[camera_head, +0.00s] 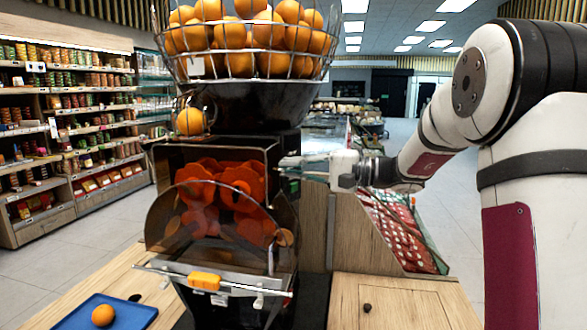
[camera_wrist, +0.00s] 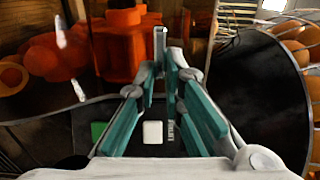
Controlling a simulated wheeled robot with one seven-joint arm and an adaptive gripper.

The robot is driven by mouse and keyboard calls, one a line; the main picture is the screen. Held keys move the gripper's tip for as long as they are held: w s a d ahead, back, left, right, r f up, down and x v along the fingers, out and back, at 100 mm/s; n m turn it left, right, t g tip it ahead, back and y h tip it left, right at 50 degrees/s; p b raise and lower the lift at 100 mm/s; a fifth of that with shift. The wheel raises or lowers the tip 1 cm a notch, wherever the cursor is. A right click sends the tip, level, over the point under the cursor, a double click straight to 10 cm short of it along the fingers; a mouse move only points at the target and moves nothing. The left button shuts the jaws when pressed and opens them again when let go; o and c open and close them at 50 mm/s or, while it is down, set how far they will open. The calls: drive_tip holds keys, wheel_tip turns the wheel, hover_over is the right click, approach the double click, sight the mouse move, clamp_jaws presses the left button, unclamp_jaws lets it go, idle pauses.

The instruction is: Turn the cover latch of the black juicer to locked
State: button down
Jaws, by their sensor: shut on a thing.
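The black juicer (camera_head: 245,105) stands at the middle left in the head view, with red press drums (camera_head: 215,185) behind a smoky clear cover (camera_head: 165,225). My gripper (camera_head: 283,162) reaches in from the right to the juicer's upper right side. In the wrist view its green-padded fingers (camera_wrist: 161,62) close around a slim upright grey metal bar (camera_wrist: 160,40), which appears to be the cover latch. The fingers hide part of the bar, and its locked or unlocked position cannot be told. An orange tab (camera_head: 205,281) sits low on the juicer's front.
A wire basket (camera_head: 250,65) of oranges tops the juicer. A blue tray (camera_head: 85,318) with one orange (camera_head: 103,315) lies at the lower left. A wooden counter (camera_head: 400,300) stands at the right. In the wrist view, a green button (camera_wrist: 98,130) and white button (camera_wrist: 152,132) show.

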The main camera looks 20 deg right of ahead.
drive_tip(key=c, duration=1.7)
unclamp_jaws()
drive_tip(key=shift+f, duration=0.1)
drive_tip(key=v, duration=1.2)
drive_tip(key=shift+a, duration=0.1)
